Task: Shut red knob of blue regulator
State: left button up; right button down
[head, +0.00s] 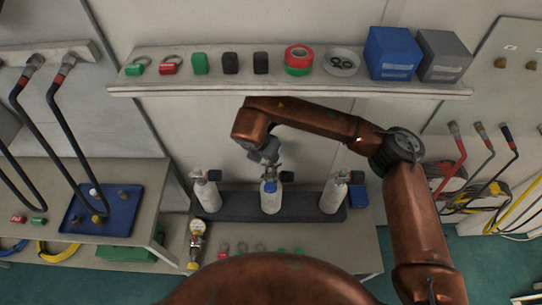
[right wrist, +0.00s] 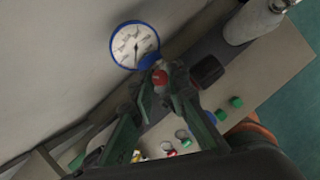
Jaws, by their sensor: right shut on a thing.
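In the right wrist view, a round white gauge with a blue rim (right wrist: 141,45) belongs to the blue regulator. Its red knob (right wrist: 159,78) sits between the fingertips of my right gripper (right wrist: 164,76), which is shut on it. A black knob (right wrist: 207,70) sticks out beside the fingers. In the head view, my right gripper (head: 267,158) comes down from above at the top of the middle white cylinder (head: 270,197). The gripper and wrist hide most of the regulator there. How far the knob is turned cannot be told. My left gripper is not in view.
White cylinders stand left (head: 208,195) and right (head: 334,195) of the middle one in a dark rack (head: 240,207). A gauge assembly (head: 197,240) lies at the bench's left edge. A shelf (head: 200,88) with coloured parts and boxes runs above. A blue tray (head: 75,215) is on the left bench.

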jog(key=m+g+h, duration=0.1)
jog(key=m, duration=0.2)
jog(key=shift+a+m, duration=0.15)
jog(key=shift+m, duration=0.25)
jog(key=shift+w+m+g+h+p, duration=0.1)
jog(key=shift+m+g+h+p, duration=0.35)
jog(key=shift+m, duration=1.15)
jog(key=c, duration=2.2)
grip_release()
jog(key=shift+o, duration=0.2)
